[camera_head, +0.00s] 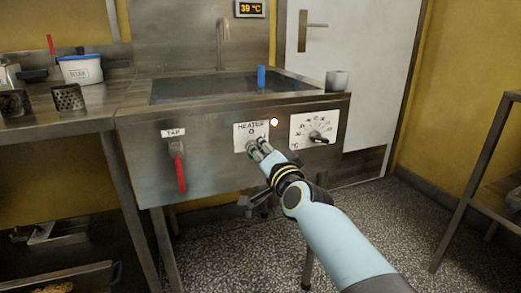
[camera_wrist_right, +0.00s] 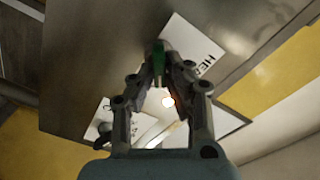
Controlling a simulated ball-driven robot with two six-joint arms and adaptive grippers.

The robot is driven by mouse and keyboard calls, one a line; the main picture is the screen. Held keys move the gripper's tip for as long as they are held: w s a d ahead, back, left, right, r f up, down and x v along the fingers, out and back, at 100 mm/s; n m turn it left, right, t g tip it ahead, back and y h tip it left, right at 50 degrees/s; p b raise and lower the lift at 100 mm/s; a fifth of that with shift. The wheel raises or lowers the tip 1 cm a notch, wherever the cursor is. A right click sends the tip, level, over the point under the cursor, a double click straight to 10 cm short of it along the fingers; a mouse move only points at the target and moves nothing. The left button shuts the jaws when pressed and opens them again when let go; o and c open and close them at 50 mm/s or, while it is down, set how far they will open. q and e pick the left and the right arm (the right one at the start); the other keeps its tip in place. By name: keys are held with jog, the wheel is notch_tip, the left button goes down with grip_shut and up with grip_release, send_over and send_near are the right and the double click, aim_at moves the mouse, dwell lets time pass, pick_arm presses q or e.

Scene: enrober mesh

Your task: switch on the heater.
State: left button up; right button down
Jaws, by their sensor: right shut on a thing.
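The heater panel (camera_head: 241,133) is a white plate marked HEATER on the front of the steel tank. My right gripper (camera_head: 257,148) reaches the lower part of this plate and hides most of the switch from the head. My left gripper is not in view.
A dial plate (camera_head: 299,130) with a dark knob sits right of the lamp. A red tap handle (camera_head: 181,175) hangs at the left. A display (camera_head: 251,9) reads 39 °C.

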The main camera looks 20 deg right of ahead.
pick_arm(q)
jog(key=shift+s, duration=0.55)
pick_arm(e)
jog(key=shift+w+r+m, duration=0.1)
jog(key=shift+r+m, duration=0.1)
jog(key=shift+m, duration=0.5)
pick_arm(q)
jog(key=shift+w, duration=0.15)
pick_arm(e)
jog(key=c, duration=1.4)
grip_release()
jog(key=shift+o, duration=0.2)
jog(key=shift+f, duration=0.25)
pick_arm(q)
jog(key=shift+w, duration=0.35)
pick_arm(e)
jog(key=s, duration=1.2)
jog(key=shift+d, duration=0.25)
